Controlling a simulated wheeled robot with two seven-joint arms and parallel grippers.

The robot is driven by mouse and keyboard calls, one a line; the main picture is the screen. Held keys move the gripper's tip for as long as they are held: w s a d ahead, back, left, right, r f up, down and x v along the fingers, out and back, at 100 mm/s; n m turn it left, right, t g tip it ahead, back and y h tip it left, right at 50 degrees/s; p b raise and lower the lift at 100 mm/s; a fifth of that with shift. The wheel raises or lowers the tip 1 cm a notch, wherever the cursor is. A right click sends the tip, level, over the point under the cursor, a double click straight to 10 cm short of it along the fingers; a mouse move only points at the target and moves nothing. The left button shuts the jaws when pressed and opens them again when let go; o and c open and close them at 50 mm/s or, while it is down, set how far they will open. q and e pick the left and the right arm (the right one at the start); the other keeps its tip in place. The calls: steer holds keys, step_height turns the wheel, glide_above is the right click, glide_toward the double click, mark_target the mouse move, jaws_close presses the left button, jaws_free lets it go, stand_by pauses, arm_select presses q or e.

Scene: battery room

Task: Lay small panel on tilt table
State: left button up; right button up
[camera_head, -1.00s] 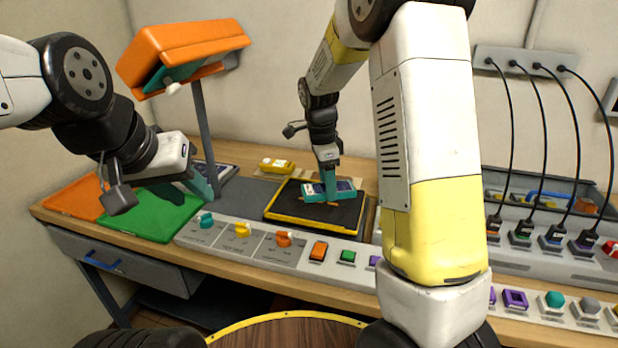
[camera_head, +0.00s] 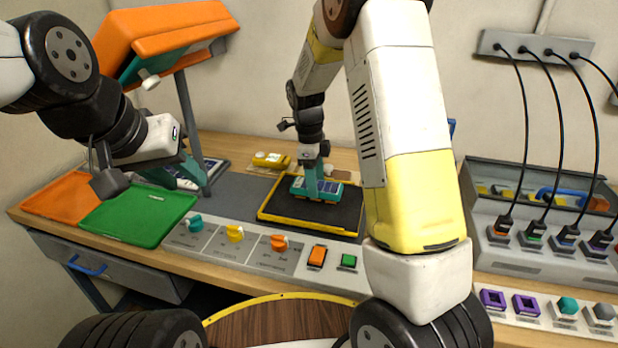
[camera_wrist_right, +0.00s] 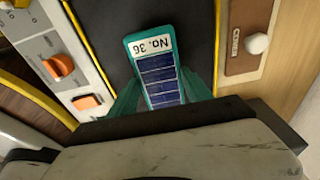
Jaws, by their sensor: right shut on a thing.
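The small panel (camera_head: 330,188) has a teal frame, blue cells and a label reading "No. 36", which shows in the right wrist view (camera_wrist_right: 160,78). My right gripper (camera_head: 313,192) points down and is shut on the panel, with a teal finger along each side in the wrist view. The panel is over the back part of the tilt table (camera_head: 290,218), a black plate with a yellow rim. I cannot tell whether it touches the plate. My left gripper (camera_head: 178,174) is empty, its teal fingers apart, above the bench at the left.
An orange lamp hood (camera_head: 165,40) stands on a grey post behind my left gripper. A knob console (camera_head: 245,240) runs along the front. A yellow meter (camera_head: 270,160) and a cable box (camera_head: 530,220) stand nearby.

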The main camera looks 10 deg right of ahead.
steer(key=shift+f, duration=1.35)
steer(key=shift+f, duration=0.1)
steer(key=o, duration=1.5)
